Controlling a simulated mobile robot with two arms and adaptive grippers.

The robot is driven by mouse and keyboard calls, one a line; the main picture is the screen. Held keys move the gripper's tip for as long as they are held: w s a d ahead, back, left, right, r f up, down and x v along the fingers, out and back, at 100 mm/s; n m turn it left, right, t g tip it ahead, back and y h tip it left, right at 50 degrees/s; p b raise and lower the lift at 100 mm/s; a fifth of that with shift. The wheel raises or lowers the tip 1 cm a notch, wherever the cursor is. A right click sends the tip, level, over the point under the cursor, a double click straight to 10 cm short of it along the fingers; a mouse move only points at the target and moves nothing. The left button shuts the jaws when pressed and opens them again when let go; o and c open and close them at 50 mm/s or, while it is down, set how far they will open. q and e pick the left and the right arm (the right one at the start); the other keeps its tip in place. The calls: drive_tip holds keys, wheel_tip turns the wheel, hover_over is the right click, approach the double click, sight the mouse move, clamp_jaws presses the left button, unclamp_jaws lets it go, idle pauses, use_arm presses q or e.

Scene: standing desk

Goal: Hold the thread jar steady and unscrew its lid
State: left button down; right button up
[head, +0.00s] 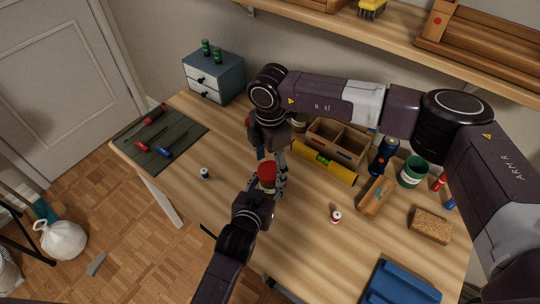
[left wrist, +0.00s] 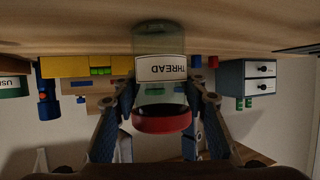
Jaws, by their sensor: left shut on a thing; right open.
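The thread jar is clear, with a white label reading THREAD, and shows in the left wrist view (left wrist: 160,68), which is upside down. Its red lid (head: 267,171) is on it, and also shows in the left wrist view (left wrist: 162,119). My left gripper (head: 267,190) is shut on the jar, its fingers on either side of the glass in the left wrist view (left wrist: 160,95). The jar body is mostly hidden in the head view. My right gripper (head: 270,156) is open, pointing down just behind and above the lid; whether it touches the lid is unclear.
A yellow level (head: 325,161) and wooden organiser (head: 342,138) lie right of the grippers. A blue spool (head: 205,174) and red spool (head: 336,216) stand nearby. A tool mat (head: 185,132), drawer unit (head: 215,78), green can (head: 412,171) and blue tray (head: 400,285) are farther out.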

drive_tip(key=shift+f, duration=0.4)
drive_tip(key=shift+c, duration=0.4)
